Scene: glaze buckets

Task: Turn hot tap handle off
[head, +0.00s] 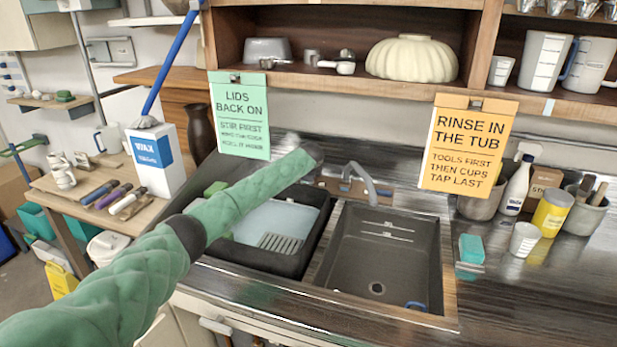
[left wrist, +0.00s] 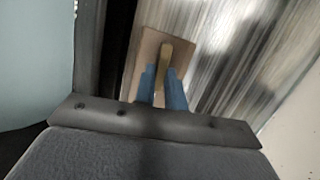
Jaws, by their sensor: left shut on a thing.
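The grey tap spout (head: 364,182) rises behind the sink and curves over the basin. Its brown base plate (head: 345,187) is partly seen in the head view. My left arm reaches in from the left, ending just left of the tap; its fingers cannot be made out there. In the left wrist view my left gripper's blue fingers (left wrist: 162,88) are shut on a narrow brass-coloured handle (left wrist: 163,60). The handle stands on a tan plate (left wrist: 151,45). I cannot read a hot mark on it. My right gripper is not in view.
The sink basin (head: 384,250) is empty but for a small blue item. A black tub (head: 322,205) with pale liquid lies under my left arm. A teal sponge (head: 471,249) and a white cup (head: 524,239) stand on the counter to the right. Paper signs hang above.

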